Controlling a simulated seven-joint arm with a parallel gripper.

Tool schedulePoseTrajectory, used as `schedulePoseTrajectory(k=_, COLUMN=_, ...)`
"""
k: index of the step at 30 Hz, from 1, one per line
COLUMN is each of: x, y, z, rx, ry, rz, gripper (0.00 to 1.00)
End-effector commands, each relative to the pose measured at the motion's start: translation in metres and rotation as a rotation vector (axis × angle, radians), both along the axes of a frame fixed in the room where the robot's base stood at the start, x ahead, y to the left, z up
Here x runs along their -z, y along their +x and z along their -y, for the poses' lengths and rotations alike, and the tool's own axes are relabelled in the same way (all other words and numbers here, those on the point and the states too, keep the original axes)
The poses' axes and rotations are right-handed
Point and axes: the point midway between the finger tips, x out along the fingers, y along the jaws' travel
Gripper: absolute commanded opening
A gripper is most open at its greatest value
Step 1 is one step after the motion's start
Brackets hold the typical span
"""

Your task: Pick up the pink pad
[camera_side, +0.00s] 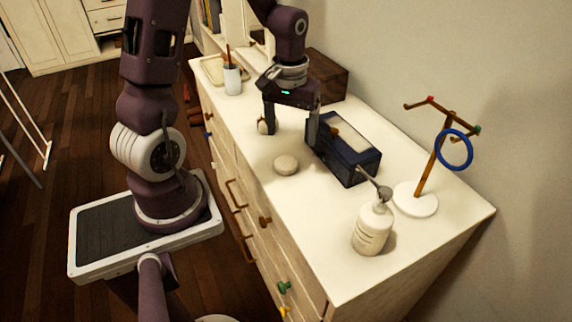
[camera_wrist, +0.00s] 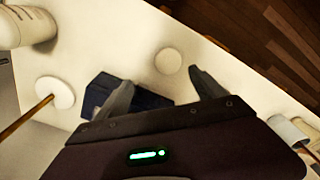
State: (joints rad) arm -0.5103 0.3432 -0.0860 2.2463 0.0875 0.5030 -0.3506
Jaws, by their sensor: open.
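A small round pad (camera_side: 286,165) lies flat on the white dresser top, in front of my gripper. It looks pale cream, and any pink tint is faint. It also shows in the wrist view (camera_wrist: 168,61), just beyond the fingertips and roughly between them. My gripper (camera_side: 290,130) points down over the dresser with its fingers apart and nothing between them. In the wrist view (camera_wrist: 163,84) both fingers are spread, the left one overlapping a dark blue box (camera_wrist: 150,100). I cannot tell the exact height of the fingertips.
The blue box (camera_side: 352,158) stands close beside my right finger. A pump bottle (camera_side: 372,230) and a stand with a blue ring (camera_side: 455,150) are at the front right. A white cup (camera_side: 232,80) is at the back left. The dresser top left of the bottle is clear.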

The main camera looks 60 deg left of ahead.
Motion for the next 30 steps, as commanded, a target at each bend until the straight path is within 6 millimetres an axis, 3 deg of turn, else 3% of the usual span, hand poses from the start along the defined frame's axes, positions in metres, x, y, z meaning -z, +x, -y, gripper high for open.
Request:
schedulePoseTrajectory(k=3, x=0.028, y=0.001, z=-0.013, rx=-0.069, ry=-0.031, rz=-0.035, gripper=0.79)
schedulePoseTrajectory(k=15, x=0.092, y=-0.005, z=-0.020, rx=-0.079, ry=-0.037, rz=-0.045, gripper=0.79)
schedulePoseTrajectory(k=18, x=0.102, y=-0.004, z=-0.020, rx=-0.079, ry=-0.036, rz=-0.042, gripper=0.79)
schedulePoseTrajectory(k=24, x=0.104, y=-0.004, z=-0.020, rx=-0.079, ry=-0.035, rz=-0.040, gripper=0.79)
schedulePoseTrajectory(k=26, x=0.104, y=-0.004, z=-0.020, rx=-0.079, ry=-0.035, rz=-0.040, gripper=0.71)
schedulePoseTrajectory(k=30, x=0.104, y=-0.004, z=-0.020, rx=-0.078, ry=-0.035, rz=-0.040, gripper=0.44)
